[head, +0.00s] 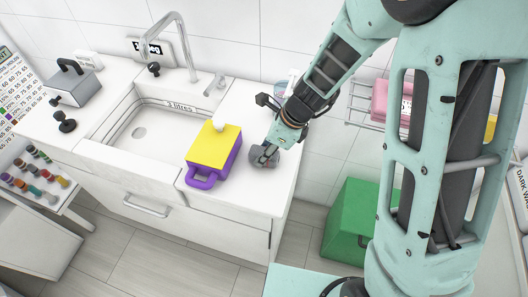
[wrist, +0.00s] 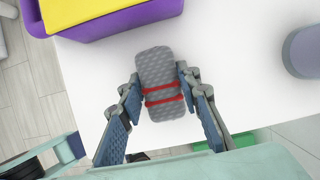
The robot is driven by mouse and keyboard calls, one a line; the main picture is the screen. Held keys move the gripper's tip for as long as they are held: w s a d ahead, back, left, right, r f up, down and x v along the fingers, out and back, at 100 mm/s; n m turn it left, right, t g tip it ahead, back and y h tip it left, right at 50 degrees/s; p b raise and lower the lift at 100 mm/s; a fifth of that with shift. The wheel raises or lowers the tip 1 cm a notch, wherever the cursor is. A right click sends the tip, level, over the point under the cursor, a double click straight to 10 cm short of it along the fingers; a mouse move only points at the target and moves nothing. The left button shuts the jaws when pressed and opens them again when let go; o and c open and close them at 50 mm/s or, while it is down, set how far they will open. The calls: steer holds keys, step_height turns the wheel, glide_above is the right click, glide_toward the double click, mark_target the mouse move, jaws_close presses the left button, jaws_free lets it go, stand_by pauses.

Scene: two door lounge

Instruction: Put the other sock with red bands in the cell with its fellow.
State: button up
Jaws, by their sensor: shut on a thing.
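A grey, textured sock with two red bands (wrist: 160,72) lies between the fingers of my gripper (wrist: 160,88) in the wrist view, above or on the white counter. The fingers hold it from both sides, near the bands. In the head view my gripper (head: 266,156) is low at the right end of the counter, with the grey sock (head: 258,152) partly hidden by it. I cannot make out the fellow sock or its cell in either view.
A purple box with a yellow top (head: 213,147) stands left of my gripper, close by. The sink (head: 140,133) is further left. A rack of small coloured items (head: 35,178) is at far left. A green box (head: 355,222) stands on the floor right of the counter.

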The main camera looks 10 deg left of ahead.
mark_target(257, 152)
steer(key=shift+r+p, duration=0.5)
steer(key=shift+r, duration=0.15)
steer(key=r+p, duration=0.3)
steer(key=shift+s+r, duration=0.1)
steer(key=shift+s, duration=0.25)
steer(key=s+a+r+p, duration=0.1)
steer(key=s+r+p, duration=0.6)
steer(key=s, duration=0.6)
steer(key=w+d+f+n+g+h+b, duration=0.1)
steer(key=w+d+f+n+g, duration=0.25)
steer(key=w+d+n, duration=0.45)
steer(key=w+d+f+n+h, duration=0.1)
steer(key=w+d+f+n, duration=0.1)
steer(key=d, duration=0.3)
steer(key=w+d+f+n+g+h, duration=0.1)
steer(key=w+d+f+n, duration=0.1)
steer(key=d+n, duration=0.3)
steer(key=w+d+f+n+h, duration=0.1)
steer(key=w+d+f+n, duration=0.2)
steer(key=d, duration=0.3)
steer(key=shift+d+f+n+h, duration=0.25)
steer(key=shift+n+h, duration=0.15)
steer(key=shift+n, duration=0.2)
